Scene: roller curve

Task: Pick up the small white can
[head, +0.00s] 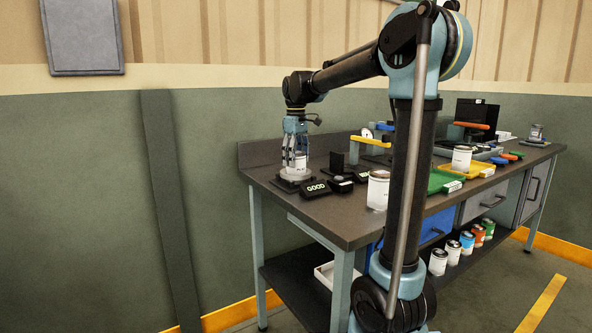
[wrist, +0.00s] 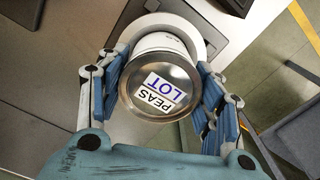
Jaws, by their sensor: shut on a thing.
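The small white can (head: 300,164) is at the left end of the workbench, over a round pale base (head: 296,175). In the wrist view the can (wrist: 160,112) shows its metal lid with a label reading "PEAS LOT". My gripper (head: 295,160) comes down from above with its blue fingers on both sides of the can. In the wrist view my gripper (wrist: 165,80) is shut on it. The round base (wrist: 197,32) shows behind the can; I cannot tell whether the can touches it.
A larger white can (head: 378,190) is near the bench's front edge. Green (head: 446,181) and yellow (head: 481,170) trays lie further right. Several cans (head: 453,252) stand on the lower shelf.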

